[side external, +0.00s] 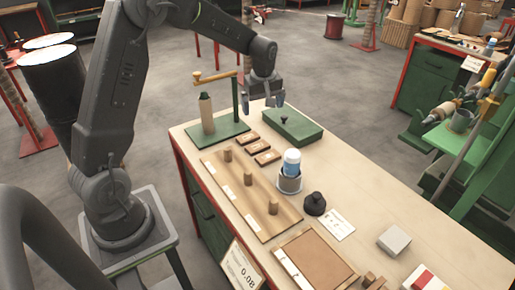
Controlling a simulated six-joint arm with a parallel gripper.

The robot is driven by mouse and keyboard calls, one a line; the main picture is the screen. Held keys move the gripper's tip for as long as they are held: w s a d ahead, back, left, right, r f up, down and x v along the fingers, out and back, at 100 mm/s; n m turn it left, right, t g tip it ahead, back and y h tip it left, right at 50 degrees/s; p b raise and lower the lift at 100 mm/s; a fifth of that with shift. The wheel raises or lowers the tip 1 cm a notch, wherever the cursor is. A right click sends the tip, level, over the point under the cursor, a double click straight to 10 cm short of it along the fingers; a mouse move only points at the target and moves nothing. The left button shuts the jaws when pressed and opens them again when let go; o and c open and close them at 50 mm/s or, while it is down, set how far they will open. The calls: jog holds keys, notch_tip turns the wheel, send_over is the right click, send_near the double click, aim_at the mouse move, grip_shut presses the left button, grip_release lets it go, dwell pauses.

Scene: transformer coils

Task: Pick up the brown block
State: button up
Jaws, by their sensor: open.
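Several things could be the brown block; I cannot tell which is meant. Three small brown blocks with pale tops (257,146) lie in a row beside the green stand. Three upright brown pegs (247,178) stand on a long wooden board (265,221). Small dark brown pieces (370,279) lie at the table's near edge, partly cut off by the frame. My gripper (263,102) points down with its fingers apart and nothing between them. It appears above the far part of the table, near the green box and beyond the row of small blocks.
A green box with a dark knob (295,128) lies below right of my gripper. A green stand (218,134) with a post and crossbar rises to its left. A white-and-blue bottle in a cup (291,170), a black knob (315,204) and a grey block (394,240) stand nearer.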

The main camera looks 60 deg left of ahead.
jog(key=w+a+f+n+g, duration=0.1)
jog(key=w+a+f+n, duration=0.1)
jog(key=a+f, duration=0.3)
send_over(257, 146)
jog(key=shift+n, duration=0.3)
jog(key=f, duration=0.5)
jog(key=d+f, duration=0.1)
jog(key=f, duration=0.2)
jog(key=shift+f, duration=0.35)
jog(key=shift+w+a+f, duration=0.1)
jog(key=shift+a+f, duration=0.15)
jog(key=shift+f, duration=1.35)
jog(key=shift+a+f, duration=0.2)
jog(key=shift+f, duration=1.35)
jog(key=shift+c, duration=0.5)
jog(key=c, duration=0.5)
jog(key=shift+c, duration=0.2)
jog(key=shift+r, duration=0.15)
